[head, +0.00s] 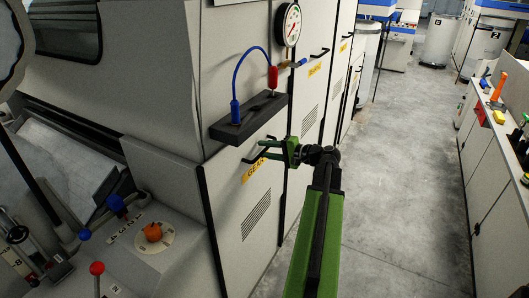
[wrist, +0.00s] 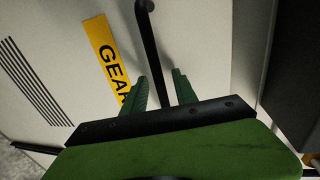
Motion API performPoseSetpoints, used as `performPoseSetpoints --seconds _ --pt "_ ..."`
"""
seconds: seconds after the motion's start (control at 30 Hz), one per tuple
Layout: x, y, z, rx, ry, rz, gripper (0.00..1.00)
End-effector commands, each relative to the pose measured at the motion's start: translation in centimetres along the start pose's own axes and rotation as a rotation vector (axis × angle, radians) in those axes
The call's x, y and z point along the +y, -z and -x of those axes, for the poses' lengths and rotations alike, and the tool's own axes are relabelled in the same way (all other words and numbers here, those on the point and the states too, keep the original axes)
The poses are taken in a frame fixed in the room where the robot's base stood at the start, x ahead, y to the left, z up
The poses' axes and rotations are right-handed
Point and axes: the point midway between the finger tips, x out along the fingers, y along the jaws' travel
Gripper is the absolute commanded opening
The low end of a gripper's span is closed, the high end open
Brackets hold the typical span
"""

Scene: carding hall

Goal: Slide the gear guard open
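The gear guard (head: 237,243) is a pale grey panel with a yellow label reading "GEAR" (head: 254,171) and vent slots. Its black bar handle (head: 250,160) is partly hidden by my gripper (head: 268,150) in the head view. In the wrist view the guard (wrist: 68,35) fills the background, with the label at the left. There the handle (wrist: 150,45) runs down between the two green fingers of my gripper (wrist: 160,76). The fingers are apart, with visible gaps to the handle, so the gripper is open. Whether the handle lies fully at fingertip depth is unclear.
A black shelf (head: 247,119) with blue and red plugs and a cable juts out just above my gripper. A gauge (head: 291,25) is higher up. More labelled panels with handles continue along the machine. The concrete aisle (head: 395,150) is clear; a bench (head: 490,165) lines its right side.

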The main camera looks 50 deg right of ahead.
Motion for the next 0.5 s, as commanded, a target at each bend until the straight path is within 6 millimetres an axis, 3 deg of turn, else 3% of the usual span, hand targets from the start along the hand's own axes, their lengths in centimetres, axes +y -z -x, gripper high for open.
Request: performPoseSetpoints --seconds 0.03,0.27,0.5 --pt "0.0 0.0 0.02 0.0 0.0 0.0 0.29" --pt "0.01 0.01 0.06 0.0 0.0 0.0 0.0" --pt "0.05 0.02 0.09 0.0 -0.001 0.0 0.0"
